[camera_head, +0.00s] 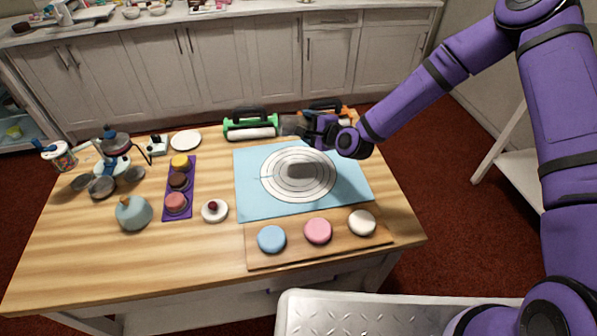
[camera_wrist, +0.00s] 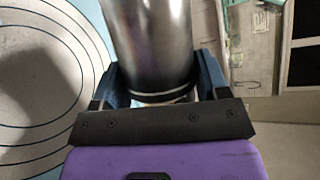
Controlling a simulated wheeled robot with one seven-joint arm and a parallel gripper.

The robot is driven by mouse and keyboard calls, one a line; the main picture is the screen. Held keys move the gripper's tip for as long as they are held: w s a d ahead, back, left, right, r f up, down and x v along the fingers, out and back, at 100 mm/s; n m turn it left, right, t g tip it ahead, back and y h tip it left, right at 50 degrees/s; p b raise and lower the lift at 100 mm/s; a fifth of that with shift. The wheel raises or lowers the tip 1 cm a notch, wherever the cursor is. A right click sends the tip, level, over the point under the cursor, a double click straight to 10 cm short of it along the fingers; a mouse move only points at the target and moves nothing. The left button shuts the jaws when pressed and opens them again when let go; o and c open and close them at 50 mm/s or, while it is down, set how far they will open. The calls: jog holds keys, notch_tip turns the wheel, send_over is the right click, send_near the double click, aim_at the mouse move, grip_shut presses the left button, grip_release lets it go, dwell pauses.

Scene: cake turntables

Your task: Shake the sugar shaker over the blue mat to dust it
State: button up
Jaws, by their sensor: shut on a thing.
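My gripper (camera_head: 306,127) is shut on a grey metal shaker (camera_head: 290,125), which points to the left in the head view and looks tipped on its side. In the wrist view the shaker (camera_wrist: 150,40) is a shiny cylinder between the two dark fingers (camera_wrist: 157,80). The blue mat (camera_head: 252,204) lies flat on the wooden table, with a white disc of dark rings (camera_head: 270,187) on it. The shaker appears raised, near the mat's back edge in the head view. A grey patch, perhaps a shadow, lies on the rings. I cannot make out any sugar.
A green-handled item (camera_head: 238,132) and an orange one (camera_head: 346,114) stand behind the mat. A wooden board (camera_head: 290,255) with blue, pink and white round cakes lies in front. A purple tray (camera_head: 168,210), a small plate, a teal pot (camera_head: 134,213) and pans are left.

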jog(key=n+h, duration=0.1)
jog(key=r+n+h, duration=0.1)
jog(key=n+h, duration=0.1)
jog(key=shift+a+r, duration=0.1)
jog(key=shift+a, duration=0.05)
jog(key=n+h, duration=0.1)
jog(key=r+n+h, duration=0.1)
jog(key=n+h, duration=0.1)
jog(key=shift+t, duration=0.3)
jog(key=n+h, duration=0.1)
jog(key=h, duration=0.1)
jog(key=r+n+t+h, duration=0.1)
jog(key=n, duration=0.1)
jog(key=shift+n+h, duration=0.3)
jog(key=shift+h, duration=0.1)
jog(key=shift+r+n+t+h, duration=0.35)
jog(key=shift+n+t+h, duration=0.25)
jog(key=shift+n+h, duration=0.35)
